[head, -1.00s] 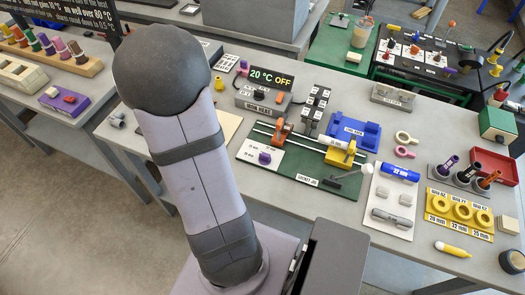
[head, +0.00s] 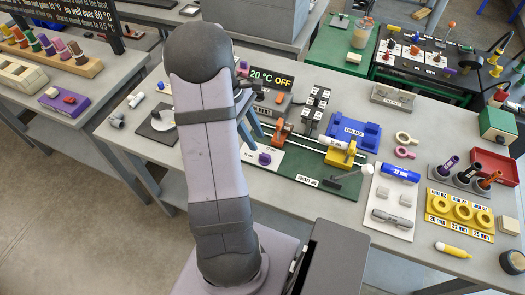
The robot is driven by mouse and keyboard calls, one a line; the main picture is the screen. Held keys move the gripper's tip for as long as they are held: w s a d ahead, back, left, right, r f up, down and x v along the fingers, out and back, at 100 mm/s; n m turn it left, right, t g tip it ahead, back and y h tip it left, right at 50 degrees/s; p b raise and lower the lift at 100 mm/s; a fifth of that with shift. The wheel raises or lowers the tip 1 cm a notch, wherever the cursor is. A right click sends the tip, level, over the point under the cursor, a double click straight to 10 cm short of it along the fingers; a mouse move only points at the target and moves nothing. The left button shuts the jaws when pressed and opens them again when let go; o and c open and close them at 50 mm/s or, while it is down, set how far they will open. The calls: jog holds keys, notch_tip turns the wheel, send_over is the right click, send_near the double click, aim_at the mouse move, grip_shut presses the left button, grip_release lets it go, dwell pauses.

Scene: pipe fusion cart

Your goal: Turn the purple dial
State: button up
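The purple dial (head: 265,158) is a small knob on a white labelled plate at the left end of the green jig (head: 312,178). It shows in the head view, just right of my upper arm, and nothing is seen touching it. My arm's large upper link stands in front of the work area. A small dark and blue-grey part of my arm's far end shows past its right edge, above and left of the dial. The fingertips cannot be made out, so whether my gripper is open or shut is hidden.
A grey control box with a "20 °C OFF" display (head: 271,78) stands behind the jig. The jig carries orange and yellow clamps and a white-knobbed lever (head: 350,176). A blue holder (head: 353,133) stands beyond it. A white tray (head: 391,205) lies to the right.

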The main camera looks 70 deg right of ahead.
aim_at(264, 154)
jog(key=shift+p+x, duration=1.05)
jog(key=shift+x, duration=2.6)
jog(key=shift+w, duration=0.1)
jog(key=shift+c, duration=0.7)
grip_shut()
